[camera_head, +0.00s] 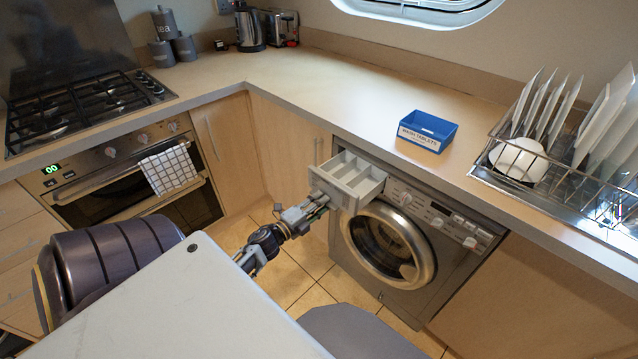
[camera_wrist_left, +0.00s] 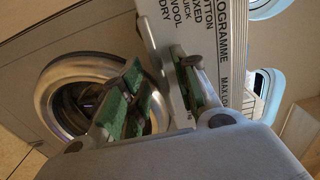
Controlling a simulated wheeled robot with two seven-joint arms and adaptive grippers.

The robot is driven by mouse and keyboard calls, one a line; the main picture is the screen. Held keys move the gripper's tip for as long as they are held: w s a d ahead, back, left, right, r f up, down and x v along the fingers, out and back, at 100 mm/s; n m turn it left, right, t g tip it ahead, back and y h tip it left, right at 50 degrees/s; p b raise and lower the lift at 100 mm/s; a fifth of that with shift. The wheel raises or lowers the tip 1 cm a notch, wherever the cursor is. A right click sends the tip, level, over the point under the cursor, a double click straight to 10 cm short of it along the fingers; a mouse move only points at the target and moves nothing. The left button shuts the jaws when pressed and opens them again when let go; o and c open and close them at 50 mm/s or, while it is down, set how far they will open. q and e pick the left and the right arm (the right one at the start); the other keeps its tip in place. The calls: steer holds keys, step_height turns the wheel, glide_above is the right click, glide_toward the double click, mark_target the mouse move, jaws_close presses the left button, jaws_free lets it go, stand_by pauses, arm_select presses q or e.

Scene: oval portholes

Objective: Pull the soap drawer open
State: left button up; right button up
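The soap drawer (camera_head: 350,176) is pulled out of the top left of the washing machine (camera_head: 425,238), and its white compartments show from above. My left gripper (camera_head: 320,198) is at the lower front of the drawer. In the left wrist view, the left gripper's green-padded fingers (camera_wrist_left: 160,75) stand apart. The drawer's front panel (camera_wrist_left: 188,18), printed with programme names, lies behind the right-hand finger. A gap shows between the left-hand finger and the panel; whether either finger touches it I cannot tell. My right gripper is in neither view.
A blue wash tablets box (camera_head: 427,131) stands on the counter above the machine. A dish rack (camera_head: 570,160) with plates is at the right. The round washer door (camera_head: 388,245) is shut.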

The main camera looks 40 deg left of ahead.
arm_select(q)
steer(key=shift+s, duration=0.1)
steer(key=s, duration=1.1)
steer(key=shift+s+a, duration=0.4)
steer(key=shift+a, duration=0.05)
steer(key=shift+w, duration=0.1)
stand_by(0.7)
